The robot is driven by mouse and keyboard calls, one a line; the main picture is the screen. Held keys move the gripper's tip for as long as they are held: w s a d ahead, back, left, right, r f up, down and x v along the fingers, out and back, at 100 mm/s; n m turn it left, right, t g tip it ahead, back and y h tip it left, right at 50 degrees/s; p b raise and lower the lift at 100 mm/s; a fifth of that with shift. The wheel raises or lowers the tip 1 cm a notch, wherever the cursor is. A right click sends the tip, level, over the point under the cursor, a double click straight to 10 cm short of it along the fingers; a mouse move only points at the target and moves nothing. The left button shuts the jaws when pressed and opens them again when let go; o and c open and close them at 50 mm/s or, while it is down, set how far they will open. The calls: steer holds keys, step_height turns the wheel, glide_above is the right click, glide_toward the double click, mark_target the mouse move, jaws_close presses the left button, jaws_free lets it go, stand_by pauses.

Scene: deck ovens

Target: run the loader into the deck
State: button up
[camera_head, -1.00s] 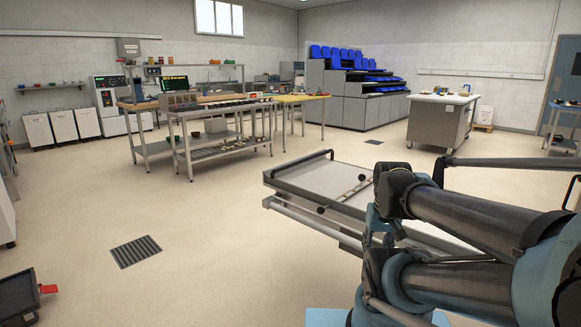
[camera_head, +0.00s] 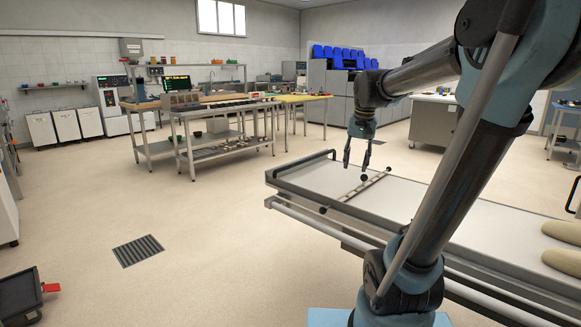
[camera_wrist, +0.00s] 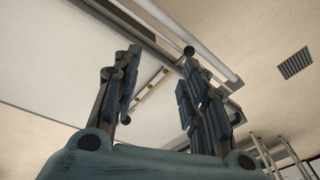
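The loader (camera_head: 310,181) is a long, flat, pale belt in a grey metal frame, running from the middle toward the lower right. A thin crossbar (camera_head: 345,195) with dark round knobs at its ends lies across the belt. Two pale dough loaves (camera_head: 562,232) lie at the right. My gripper (camera_head: 356,166) points down near the crossbar's far knob. Its fingers are apart, with nothing visibly held. The wrist view shows the crossbar (camera_wrist: 150,86) between and beyond the open fingers; contact cannot be told. I cannot make out the oven deck in any view.
A steel work table (camera_head: 225,107) stands at the back left, and a white-topped cabinet (camera_head: 432,119) behind the loader. A dark bin with a red tab (camera_head: 20,297) is at the lower left. The floor left of the loader is clear, with a drain grate (camera_head: 138,250).

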steer(key=w+a+r+m, duration=0.1)
steer(key=w+a, duration=0.4)
steer(key=w, duration=0.7)
steer(key=w+a+r+m+y, duration=0.1)
steer(key=w+a+r+m, duration=0.1)
steer(key=w+a, duration=0.65)
steer(key=w+a+r+m, duration=0.1)
steer(key=w+a, duration=0.2)
steer(key=w, duration=1.1)
steer(key=w+a+f+m, duration=0.1)
steer(key=w+a+f, duration=0.4)
steer(key=w+a, duration=0.3)
steer(key=shift+g, duration=0.3)
steer(key=w+f, duration=0.1)
steer(key=f, duration=0.4)
steer(key=w+a+f, duration=0.1)
steer(key=f, duration=0.5)
steer(key=w+f, duration=0.1)
steer(key=f, duration=0.5)
steer(key=shift+a, duration=0.25)
steer(key=shift+r, duration=0.1)
steer(key=shift+c, duration=0.3)
jaws_close()
